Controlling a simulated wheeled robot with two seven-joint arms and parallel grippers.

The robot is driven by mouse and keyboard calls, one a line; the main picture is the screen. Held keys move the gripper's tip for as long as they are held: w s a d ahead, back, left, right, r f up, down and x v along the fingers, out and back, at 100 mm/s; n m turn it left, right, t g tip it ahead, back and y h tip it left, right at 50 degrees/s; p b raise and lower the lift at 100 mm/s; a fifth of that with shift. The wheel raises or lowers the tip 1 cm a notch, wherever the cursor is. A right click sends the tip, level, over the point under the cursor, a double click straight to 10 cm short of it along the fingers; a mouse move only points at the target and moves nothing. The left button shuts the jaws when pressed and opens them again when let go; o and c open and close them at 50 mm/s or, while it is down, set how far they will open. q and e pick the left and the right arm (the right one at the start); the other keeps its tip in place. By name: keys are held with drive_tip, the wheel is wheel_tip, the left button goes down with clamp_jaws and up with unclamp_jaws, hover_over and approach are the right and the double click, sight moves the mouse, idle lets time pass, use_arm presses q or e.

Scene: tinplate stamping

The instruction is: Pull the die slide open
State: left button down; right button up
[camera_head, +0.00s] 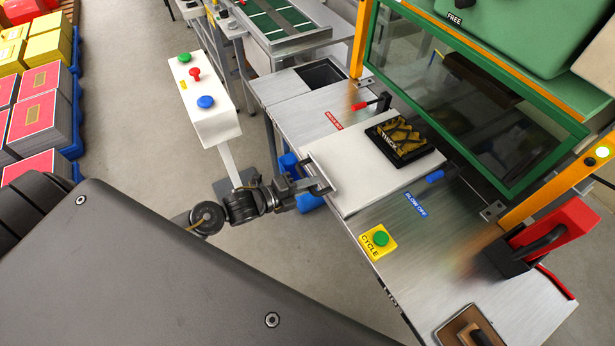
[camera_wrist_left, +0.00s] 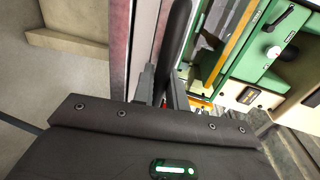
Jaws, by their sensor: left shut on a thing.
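The die slide (camera_head: 350,178) is a pale flat plate on the metal press table. A black die block (camera_head: 398,140) with a gold pattern sits on its far part, in front of the green-framed guard. The slide's near edge lies about at the table's front edge. My left gripper (camera_head: 316,187) is shut on the slide's handle at that edge. In the left wrist view a dark handle bar (camera_wrist_left: 176,40) rises from between the fingers (camera_wrist_left: 160,90), whose tips are partly hidden. My right gripper is not in view.
A green-framed guard window (camera_head: 470,90) stands behind the die. A white button box (camera_head: 203,100) stands left of the table. Open floor lies in front.

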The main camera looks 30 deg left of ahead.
use_arm(q)
drive_tip(key=shift+s+a, duration=0.1)
drive_tip(key=shift+s, duration=0.1)
drive_tip(key=c, duration=1.5)
unclamp_jaws()
drive_tip(key=shift+a, duration=0.1)
drive_tip(key=shift+b+v, duration=1.55)
drive_tip(key=shift+v, duration=3.8)
